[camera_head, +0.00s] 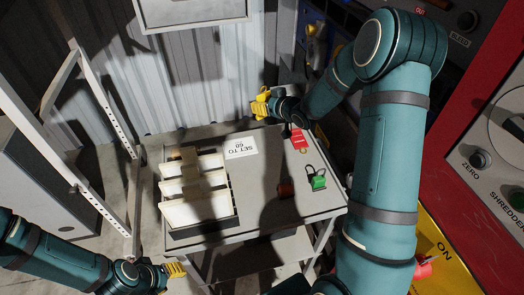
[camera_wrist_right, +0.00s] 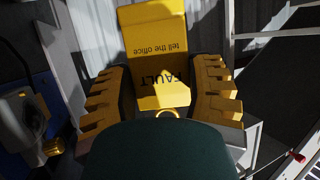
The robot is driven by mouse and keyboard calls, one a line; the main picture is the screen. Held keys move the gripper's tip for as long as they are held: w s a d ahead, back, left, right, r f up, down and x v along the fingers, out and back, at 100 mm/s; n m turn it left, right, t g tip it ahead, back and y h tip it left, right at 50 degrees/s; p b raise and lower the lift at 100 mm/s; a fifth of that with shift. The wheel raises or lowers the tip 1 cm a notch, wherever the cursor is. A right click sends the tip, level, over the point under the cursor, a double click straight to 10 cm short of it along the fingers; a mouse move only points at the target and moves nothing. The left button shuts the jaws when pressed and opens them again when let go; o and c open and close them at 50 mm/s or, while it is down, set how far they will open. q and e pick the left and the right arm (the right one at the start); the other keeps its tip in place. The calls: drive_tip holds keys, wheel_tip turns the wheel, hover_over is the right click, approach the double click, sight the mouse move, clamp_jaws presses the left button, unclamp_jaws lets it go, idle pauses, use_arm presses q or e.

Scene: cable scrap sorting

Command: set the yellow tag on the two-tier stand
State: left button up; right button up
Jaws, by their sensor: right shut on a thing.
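The yellow tag (camera_wrist_right: 157,45), printed "FAULT" and "tell the office", is between the yellow fingers of my right gripper (camera_wrist_right: 160,92), which is shut on it. A ring shows at its near end. In the head view my right gripper (camera_head: 262,103) is past the far edge of a grey table with a lower shelf (camera_head: 262,215), which looks like the two-tier stand. The tag is hard to separate from the yellow fingers there. My left gripper (camera_head: 175,269) is low at the left, beside the table's near left corner; its opening is unclear.
The tabletop holds a divided tray (camera_head: 204,226), a "SET TO 60" card (camera_head: 241,148), a red tag (camera_head: 299,138), a green padlock (camera_head: 318,181) and a small red item (camera_head: 286,190). A pale frame (camera_head: 107,105) stands left. The red shredder panel (camera_head: 480,120) is right.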

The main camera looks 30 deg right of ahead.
drive_tip(key=d+f, duration=0.2)
drive_tip(key=d, duration=0.2)
drive_tip(key=b, duration=0.3)
hover_over(274, 140)
wheel_tip(274, 140, down, 10)
drive_tip(key=shift+r, duration=0.15)
drive_tip(key=o, duration=0.8)
drive_tip(key=shift+o, duration=0.2)
